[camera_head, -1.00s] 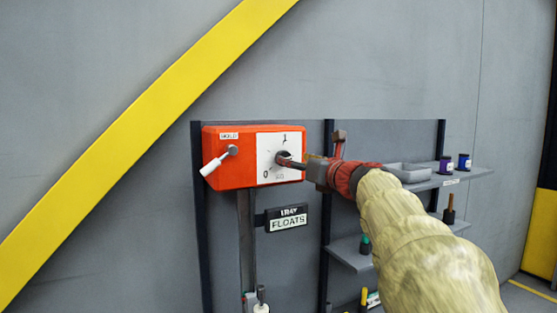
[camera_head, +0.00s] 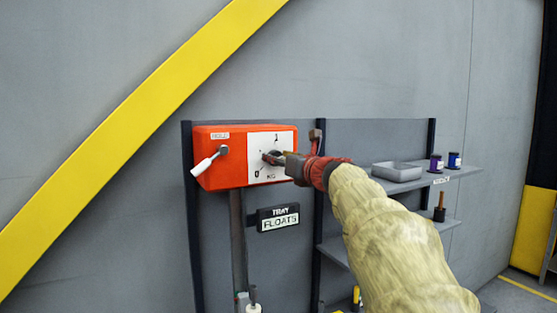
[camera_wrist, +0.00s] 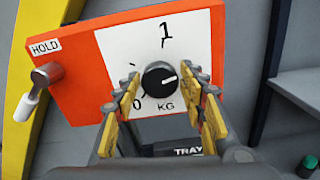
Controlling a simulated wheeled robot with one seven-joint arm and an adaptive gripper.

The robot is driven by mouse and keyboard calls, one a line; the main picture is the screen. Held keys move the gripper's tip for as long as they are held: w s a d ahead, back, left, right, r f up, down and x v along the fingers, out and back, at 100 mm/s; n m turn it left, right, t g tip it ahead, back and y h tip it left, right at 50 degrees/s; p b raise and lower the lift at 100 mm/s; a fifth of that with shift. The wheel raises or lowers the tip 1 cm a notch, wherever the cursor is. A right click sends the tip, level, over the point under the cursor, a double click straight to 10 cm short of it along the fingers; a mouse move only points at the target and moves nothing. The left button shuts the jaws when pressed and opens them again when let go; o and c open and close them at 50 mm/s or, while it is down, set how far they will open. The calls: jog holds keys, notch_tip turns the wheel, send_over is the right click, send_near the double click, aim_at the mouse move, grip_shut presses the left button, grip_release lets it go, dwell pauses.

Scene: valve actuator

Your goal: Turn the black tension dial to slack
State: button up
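The black tension dial (camera_wrist: 160,80) sits on the white plate (camera_wrist: 124,48) of an orange box (camera_head: 220,175). The plate reads 0 at lower left, 1 at the top and KG below. A pale mark on the dial points right and slightly up in the wrist view. My gripper (camera_wrist: 160,84) is open, its two yellow-padded fingers on either side of the dial; small gaps seem to remain between fingers and dial. In the head view my gripper (camera_head: 274,158) reaches the plate and partly hides the dial.
A white-handled lever (camera_wrist: 36,92) marked HOLD is left of the plate. A TRAY FLOATS sign (camera_head: 278,218) hangs below the box. Shelves to the right hold a grey tray (camera_head: 397,172) and purple and blue spools (camera_head: 454,160).

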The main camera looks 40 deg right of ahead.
jog(key=c, duration=0.6)
jog(key=shift+c, duration=0.6)
jog(key=shift+n+b, duration=0.3)
jog(key=shift+d+f+m+b, duration=0.1)
jog(key=shift+f+m+b, duration=0.05)
jog(key=shift+m+b, duration=4.4)
jog(key=shift+a+f+m+b, duration=0.15)
jog(key=shift+m+b, duration=3)
jog(key=shift+m, duration=2.75)
jog(key=shift+d+f+m+b, duration=0.15)
jog(key=shift+m+b, duration=3.7)
jog(key=shift+m, duration=1.4)
